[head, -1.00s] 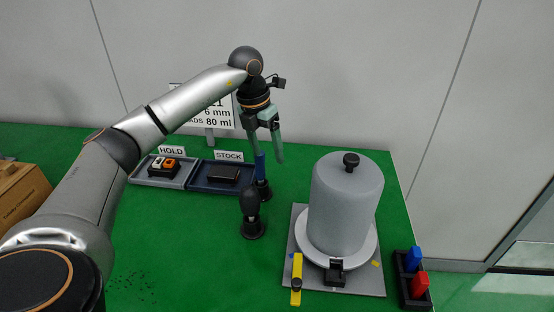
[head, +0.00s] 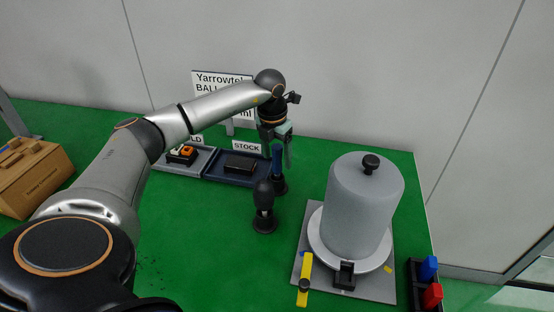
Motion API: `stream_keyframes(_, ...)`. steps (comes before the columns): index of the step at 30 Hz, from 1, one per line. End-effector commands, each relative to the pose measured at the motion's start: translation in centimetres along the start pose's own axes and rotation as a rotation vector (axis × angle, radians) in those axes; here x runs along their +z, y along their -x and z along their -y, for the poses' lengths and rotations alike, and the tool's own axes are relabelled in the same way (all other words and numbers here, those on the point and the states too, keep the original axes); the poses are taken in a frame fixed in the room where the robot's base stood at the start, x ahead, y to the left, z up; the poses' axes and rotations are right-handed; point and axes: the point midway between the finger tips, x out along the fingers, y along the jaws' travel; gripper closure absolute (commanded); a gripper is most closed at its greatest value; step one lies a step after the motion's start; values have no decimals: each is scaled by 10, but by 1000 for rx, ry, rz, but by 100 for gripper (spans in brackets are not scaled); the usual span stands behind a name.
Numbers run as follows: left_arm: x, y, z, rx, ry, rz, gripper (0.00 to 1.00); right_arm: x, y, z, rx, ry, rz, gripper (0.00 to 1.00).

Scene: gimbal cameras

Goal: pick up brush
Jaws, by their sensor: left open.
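A slim blue handle (head: 277,160), which appears to be the brush, stands upright in a small black round base (head: 280,187) behind a black bulb-shaped item on the green table. Its lower end is hidden in the base. My left gripper (head: 277,156) comes down over it from above, with its green-grey fingers open. The fingers appear to be on either side of the blue handle's upper part. I cannot tell whether they touch it. My right gripper is not in view.
The black bulb-shaped item (head: 264,196) stands just in front. Two trays, HOLD (head: 200,164) and STOCK (head: 215,172), lie left, a sign (head: 207,90) behind. A grey cylinder (head: 362,212) on a plate stands right; a cardboard box (head: 35,180) is far left.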

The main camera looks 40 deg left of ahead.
Motion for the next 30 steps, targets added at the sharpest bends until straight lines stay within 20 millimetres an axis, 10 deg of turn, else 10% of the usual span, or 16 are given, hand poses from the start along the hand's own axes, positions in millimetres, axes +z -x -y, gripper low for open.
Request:
stream_keyframes(12, 0, -21, 1, 0, -1, 1, 26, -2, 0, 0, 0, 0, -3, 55)
stream_keyframes(30, 0, -20, 0, 0, 0, 2, 92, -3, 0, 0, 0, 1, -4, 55)
